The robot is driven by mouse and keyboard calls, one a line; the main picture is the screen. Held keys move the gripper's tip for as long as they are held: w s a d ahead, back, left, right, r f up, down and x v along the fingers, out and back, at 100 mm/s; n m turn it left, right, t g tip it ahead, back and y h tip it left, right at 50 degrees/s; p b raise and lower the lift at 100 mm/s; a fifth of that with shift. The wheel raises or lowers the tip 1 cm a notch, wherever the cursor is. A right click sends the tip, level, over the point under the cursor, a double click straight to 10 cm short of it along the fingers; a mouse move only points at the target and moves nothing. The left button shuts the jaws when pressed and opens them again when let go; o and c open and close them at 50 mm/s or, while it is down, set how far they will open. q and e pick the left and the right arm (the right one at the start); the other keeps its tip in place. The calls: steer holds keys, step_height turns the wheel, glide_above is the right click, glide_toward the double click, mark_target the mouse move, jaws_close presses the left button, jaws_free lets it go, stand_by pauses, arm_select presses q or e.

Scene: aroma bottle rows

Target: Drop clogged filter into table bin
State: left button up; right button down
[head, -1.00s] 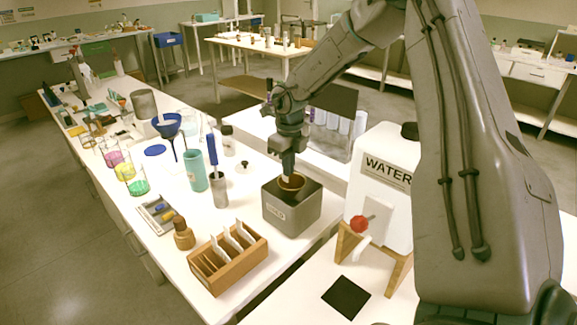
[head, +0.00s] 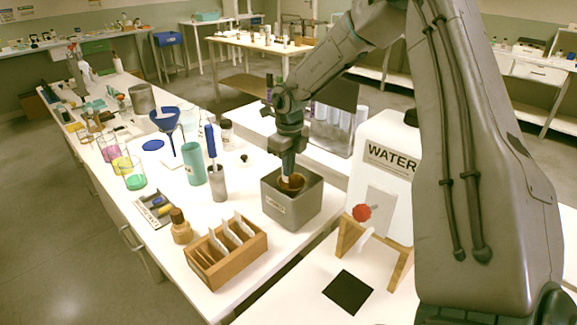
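The table bin (head: 290,212) is a grey, square, open-topped box with a label, standing at the right edge of the long white table. My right gripper (head: 288,176) points down from above into the bin's opening. It appears shut on the clogged filter (head: 294,185), a brown, round, cup-like piece. The filter sits within the bin's mouth, and its lower part is hidden by the bin's front wall. The fingertips are small and partly hidden against the filter. My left gripper is not in view.
A wooden rack (head: 228,257) with white cards stands in front of the bin. A white water tank (head: 384,165) on a wooden stand is close on the right.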

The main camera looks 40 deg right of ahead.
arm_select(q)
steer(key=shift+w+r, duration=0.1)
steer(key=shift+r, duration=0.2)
arm_select(e)
steer(key=c, duration=1.6)
jaws_free()
